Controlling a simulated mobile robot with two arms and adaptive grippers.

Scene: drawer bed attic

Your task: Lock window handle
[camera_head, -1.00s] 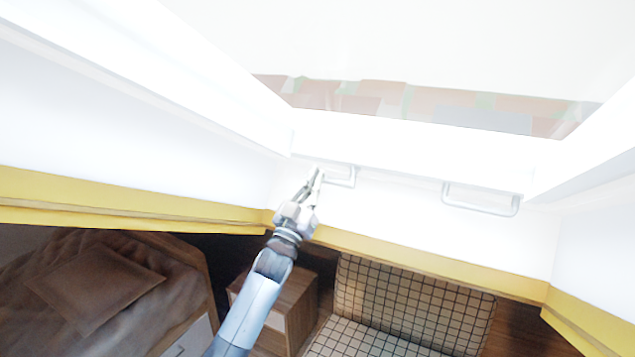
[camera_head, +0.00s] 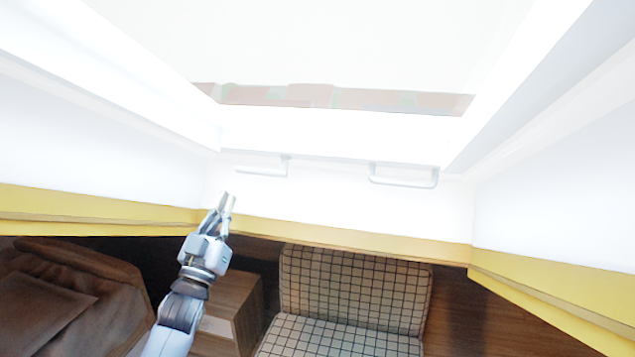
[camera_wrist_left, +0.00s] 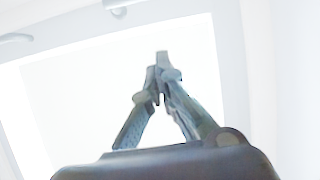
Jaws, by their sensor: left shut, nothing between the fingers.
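Two pale bar handles hang under the lower frame of the bright skylight window (camera_head: 330,135). The left window handle (camera_head: 262,171) and the right window handle (camera_head: 404,181) both show whole in the head view. My left gripper (camera_head: 227,196) is shut and empty, a little below and left of the left handle and apart from it. In the left wrist view my gripper (camera_wrist_left: 161,68) shows with its fingertips together against the bright pane. Parts of two pale handles, one of them the bar (camera_wrist_left: 16,38), show at the top edge there. My right gripper is out of view.
A yellow ledge (camera_head: 350,237) runs along the wall below the window. Below stand a checked armchair (camera_head: 355,292), a wooden cabinet (camera_head: 239,298) and a brown bed (camera_head: 60,300) at left. White sloping walls flank the window opening.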

